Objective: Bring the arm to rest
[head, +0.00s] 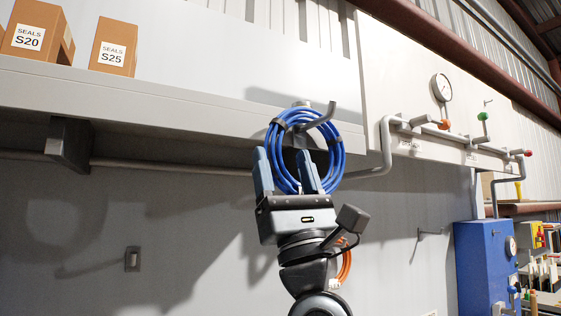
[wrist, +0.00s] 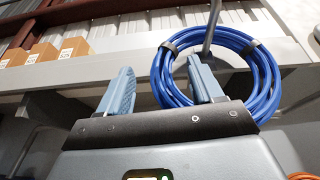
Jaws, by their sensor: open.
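My gripper (head: 287,172) is raised in front of the wall, just below the shelf edge, with its jaws apart. The coil (wrist: 262,70) also shows in the wrist view, behind the right finger. The fingers overlap the lower left of the coil in the head view. I cannot tell whether they touch it.
A shelf (head: 180,98) runs above my gripper, with boxes marked S20 (head: 35,32) and S25 (head: 112,48). To the right are a pipe panel with a gauge (head: 441,87), a bare wall hook (head: 429,233) and a blue cabinet (head: 484,265). An orange cable (head: 345,266) shows behind my arm.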

